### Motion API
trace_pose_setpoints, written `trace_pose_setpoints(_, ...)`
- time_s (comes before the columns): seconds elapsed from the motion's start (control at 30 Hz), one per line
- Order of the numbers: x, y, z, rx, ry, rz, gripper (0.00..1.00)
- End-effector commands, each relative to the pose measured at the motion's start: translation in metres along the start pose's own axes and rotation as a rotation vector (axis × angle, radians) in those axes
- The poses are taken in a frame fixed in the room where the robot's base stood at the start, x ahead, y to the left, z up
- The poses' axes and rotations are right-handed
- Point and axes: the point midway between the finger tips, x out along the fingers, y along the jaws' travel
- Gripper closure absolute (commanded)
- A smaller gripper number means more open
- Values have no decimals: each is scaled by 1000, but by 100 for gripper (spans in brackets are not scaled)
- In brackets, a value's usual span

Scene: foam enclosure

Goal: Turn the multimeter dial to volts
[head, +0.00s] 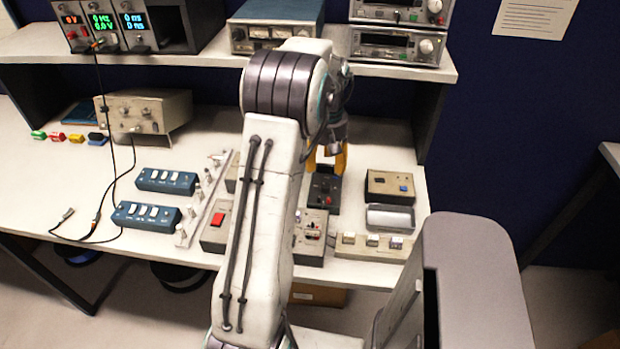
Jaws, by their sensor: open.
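No device is clearly readable as the multimeter. Modules with lit displays (104,24) stand on the shelf at the upper left; the middle one shows green digits with Hz and V. My arm hides part of the bench's middle, and no dial marking can be read.
Control boxes crowd the bench around my gripper: a beige box (389,186), a box with a red switch (217,222) and blue switch boxes (167,181). The shelf (200,58) overhangs the back. Black cables (103,170) hang at the left.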

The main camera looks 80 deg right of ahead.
Motion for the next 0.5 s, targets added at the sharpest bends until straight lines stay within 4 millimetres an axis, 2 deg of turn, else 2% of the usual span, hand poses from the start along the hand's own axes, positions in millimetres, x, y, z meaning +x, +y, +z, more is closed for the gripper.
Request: trace_pose_setpoints(0.5,3,-4,5,-240,-18,-17,47)
